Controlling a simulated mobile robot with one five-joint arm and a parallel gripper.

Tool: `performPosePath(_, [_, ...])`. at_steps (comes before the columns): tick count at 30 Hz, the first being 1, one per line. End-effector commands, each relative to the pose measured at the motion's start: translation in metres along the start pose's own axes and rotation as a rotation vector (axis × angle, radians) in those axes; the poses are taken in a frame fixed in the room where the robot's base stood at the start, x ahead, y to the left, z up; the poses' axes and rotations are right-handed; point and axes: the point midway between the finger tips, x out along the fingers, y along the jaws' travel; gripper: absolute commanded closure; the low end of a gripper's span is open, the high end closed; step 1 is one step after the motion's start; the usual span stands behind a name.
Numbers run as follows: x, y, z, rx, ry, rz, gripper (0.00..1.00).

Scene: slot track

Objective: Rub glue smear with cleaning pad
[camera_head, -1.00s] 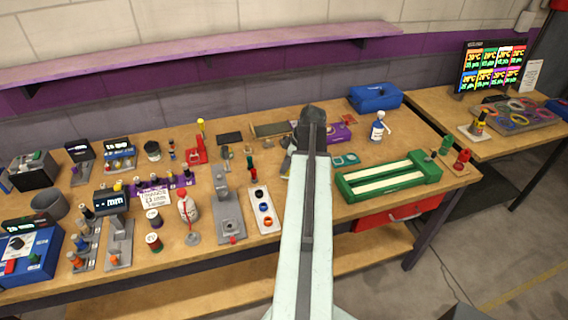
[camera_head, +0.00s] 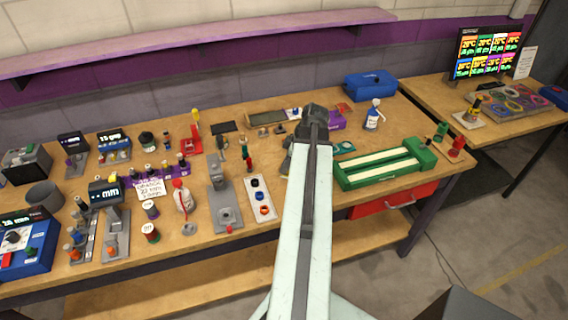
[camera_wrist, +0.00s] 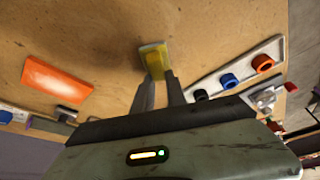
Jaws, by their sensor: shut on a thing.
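In the wrist view my gripper (camera_wrist: 158,78) is shut on the yellow cleaning pad (camera_wrist: 153,56). The pad is low over the wooden bench top; I cannot tell whether it touches. A dark, blurred patch (camera_wrist: 112,46) lies on the wood just left of the pad; I cannot tell whether it is the glue smear or a shadow. In the head view my arm reaches over the bench, and its wrist hides the fingers and the pad.
An orange block (camera_wrist: 57,80) lies left of the pad in the wrist view. A pale tray with coloured rings (camera_head: 261,197) lies left of my arm. A green slotted track (camera_head: 385,164) lies right of it, with a white bottle (camera_head: 372,118) behind.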

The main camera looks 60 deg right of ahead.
Motion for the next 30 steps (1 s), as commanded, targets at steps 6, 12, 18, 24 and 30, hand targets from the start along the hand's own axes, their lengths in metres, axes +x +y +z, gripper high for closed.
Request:
performPosePath(6, [-0.007,-0.001,-0.001,0.001,-0.006,-0.003,1.00])
performPosePath(12, [-0.030,-0.001,-0.011,0.000,-0.004,-0.002,1.00])
performPosePath(18, [-0.052,0.000,-0.019,0.000,-0.004,-0.002,1.00])
performPosePath(24, [-0.056,0.000,-0.021,0.000,-0.003,-0.001,1.00])
performPosePath(30, [-0.056,0.000,-0.021,0.000,-0.003,-0.001,1.00])
